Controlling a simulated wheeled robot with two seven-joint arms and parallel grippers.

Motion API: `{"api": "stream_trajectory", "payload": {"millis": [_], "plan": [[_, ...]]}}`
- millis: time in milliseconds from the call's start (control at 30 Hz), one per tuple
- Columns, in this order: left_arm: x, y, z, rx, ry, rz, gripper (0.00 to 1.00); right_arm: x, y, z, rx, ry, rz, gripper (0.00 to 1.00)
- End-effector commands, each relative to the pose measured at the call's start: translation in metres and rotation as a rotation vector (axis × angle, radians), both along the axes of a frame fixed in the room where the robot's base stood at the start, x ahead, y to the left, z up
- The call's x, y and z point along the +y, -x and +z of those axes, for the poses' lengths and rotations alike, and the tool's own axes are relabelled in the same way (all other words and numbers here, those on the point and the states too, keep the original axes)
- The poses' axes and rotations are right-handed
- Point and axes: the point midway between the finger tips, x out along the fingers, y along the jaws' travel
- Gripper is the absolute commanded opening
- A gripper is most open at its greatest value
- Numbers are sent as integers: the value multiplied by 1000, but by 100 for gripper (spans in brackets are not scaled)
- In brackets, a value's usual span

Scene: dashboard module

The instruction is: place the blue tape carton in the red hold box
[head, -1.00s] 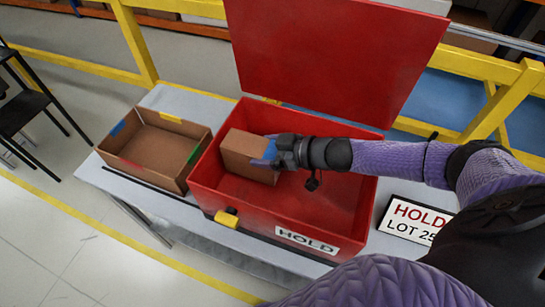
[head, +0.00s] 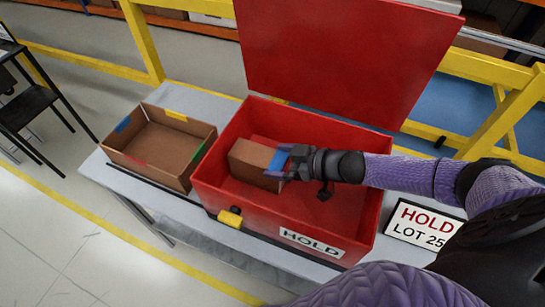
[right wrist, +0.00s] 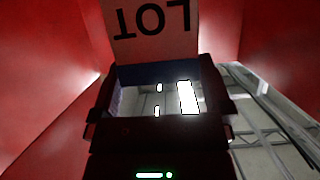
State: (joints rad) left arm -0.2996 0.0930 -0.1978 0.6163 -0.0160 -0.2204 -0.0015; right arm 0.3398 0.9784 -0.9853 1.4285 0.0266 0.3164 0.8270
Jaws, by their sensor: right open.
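The brown carton (head: 252,164) with blue tape (head: 278,160) at its right end is inside the red hold box (head: 290,225), toward its left side. It appears to rest low in the box; its underside is hidden. My right gripper (head: 284,165) is open at the carton's taped right end; whether the fingers still touch it I cannot tell. In the right wrist view, a face of the carton (right wrist: 153,45) with upside-down "LOT" lettering shows just beyond the gripper (right wrist: 157,90). My left gripper is not in view.
The hold box's red lid (head: 340,60) stands open behind it. An open, empty cardboard tray (head: 135,165) with coloured tape marks is left of the box on the table (head: 120,175). A "HOLD LOT" sign (head: 424,226) stands to the right. Yellow railings run behind.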

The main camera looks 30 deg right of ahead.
Motion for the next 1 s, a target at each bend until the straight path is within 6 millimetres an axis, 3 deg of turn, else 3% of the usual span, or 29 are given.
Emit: {"api": "stream_trajectory", "payload": {"millis": [233,633,1000], "plan": [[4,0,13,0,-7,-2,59,-29,34,20,2,1,0,100],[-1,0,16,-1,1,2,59,-32,38,25,-2,-1,1,100],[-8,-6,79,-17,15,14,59,-32,37,92,-13,0,1,100]]}}
